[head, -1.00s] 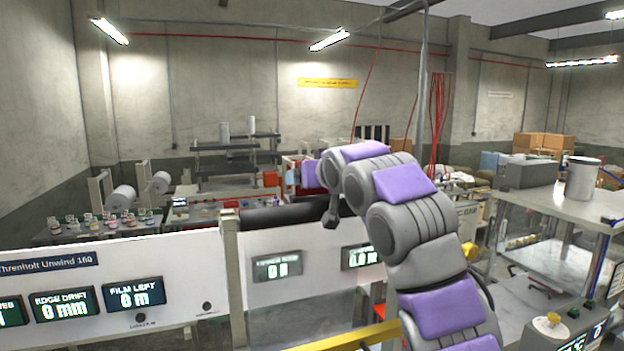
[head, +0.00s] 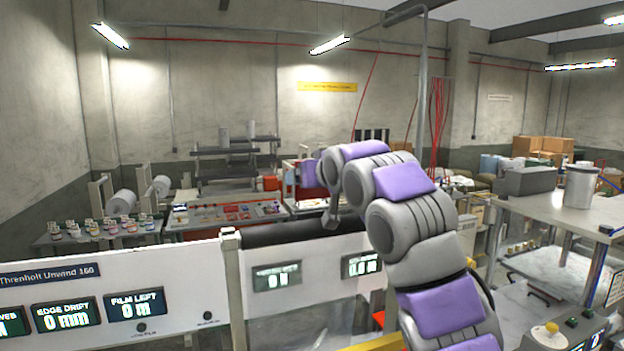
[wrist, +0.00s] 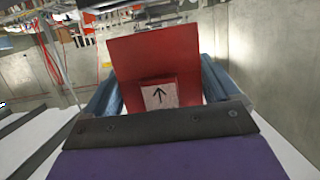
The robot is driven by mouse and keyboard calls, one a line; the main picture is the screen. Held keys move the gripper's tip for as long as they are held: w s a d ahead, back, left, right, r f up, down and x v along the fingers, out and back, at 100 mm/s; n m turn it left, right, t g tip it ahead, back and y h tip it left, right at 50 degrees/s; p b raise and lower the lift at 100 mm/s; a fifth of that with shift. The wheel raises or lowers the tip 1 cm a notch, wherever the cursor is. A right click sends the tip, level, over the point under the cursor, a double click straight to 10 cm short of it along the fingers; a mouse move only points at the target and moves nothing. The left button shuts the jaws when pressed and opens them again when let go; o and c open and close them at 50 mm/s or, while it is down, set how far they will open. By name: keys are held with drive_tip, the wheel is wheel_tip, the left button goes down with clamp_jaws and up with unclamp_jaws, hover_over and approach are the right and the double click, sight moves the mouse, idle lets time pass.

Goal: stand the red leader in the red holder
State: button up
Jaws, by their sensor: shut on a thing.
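The red leader (wrist: 150,55) is a flat red sheet with a white label and a black upward arrow. In the wrist view it stands up between the blue-grey fingers of my gripper (wrist: 162,86), which is shut on it. Its lower edge is hidden behind the dark wrist bar. In the head view my arm with purple pads reaches forward over the white machine panel, and I cannot make out the fingers or the leader there. I cannot pick out the red holder for certain in either view.
The white machine panel (head: 300,310) with displays and a post (head: 232,290) crosses the front. Behind it are a table with coloured pieces (head: 225,216) and a table with small jars (head: 95,232). A grey-topped table (head: 565,210) with a canister (head: 580,187) stands right.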

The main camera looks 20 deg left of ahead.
drive_tip(key=shift+r, duration=0.35)
drive_tip(key=shift+r+p, duration=1.45)
drive_tip(key=shift+r, duration=0.05)
drive_tip(key=shift+f, duration=0.15)
